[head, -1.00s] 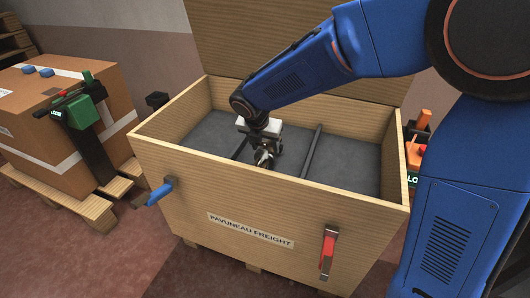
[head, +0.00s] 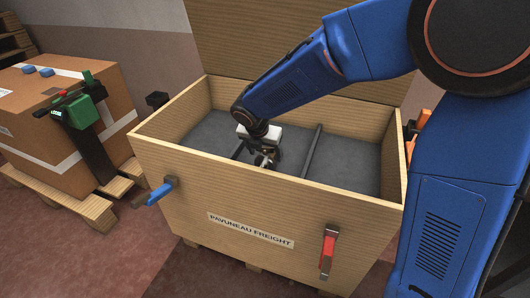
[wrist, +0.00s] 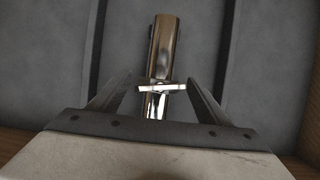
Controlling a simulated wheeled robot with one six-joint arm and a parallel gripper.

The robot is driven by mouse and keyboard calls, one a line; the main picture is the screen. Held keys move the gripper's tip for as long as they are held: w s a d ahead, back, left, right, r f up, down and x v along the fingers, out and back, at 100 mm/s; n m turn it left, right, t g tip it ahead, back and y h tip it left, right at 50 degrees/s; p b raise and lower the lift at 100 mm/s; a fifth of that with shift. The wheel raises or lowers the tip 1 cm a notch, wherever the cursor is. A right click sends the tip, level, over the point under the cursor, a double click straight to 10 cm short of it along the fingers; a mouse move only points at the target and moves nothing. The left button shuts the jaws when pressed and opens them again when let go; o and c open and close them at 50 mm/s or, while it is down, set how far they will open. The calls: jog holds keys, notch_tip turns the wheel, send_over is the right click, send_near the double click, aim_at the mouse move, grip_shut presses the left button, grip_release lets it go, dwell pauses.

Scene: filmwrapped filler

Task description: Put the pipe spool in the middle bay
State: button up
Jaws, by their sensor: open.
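The pipe spool (wrist: 164,45), a shiny metal tube with a bright flange, lies in the wrist view on the dark grey floor between two dividers, in the middle bay of the wooden crate (head: 195,175). My gripper (wrist: 155,95) is open, with one finger on each side of the spool near its flange and a visible gap to each. The spool's near end is hidden behind the gripper body. In the head view my gripper (head: 265,157) is down inside the crate between the left divider (head: 239,149) and the right divider (head: 313,150). The spool is mostly hidden there.
The crate's walls surround my gripper, and its raised lid (head: 290,45) stands behind. The right bay (head: 345,165) and left bay (head: 208,130) look empty. A blue latch (head: 160,193) and a red latch (head: 327,250) stick out in front. A cardboard box (head: 60,120) stands on a pallet at left.

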jog(key=v, duration=1.2)
jog(key=shift+r, duration=0.1)
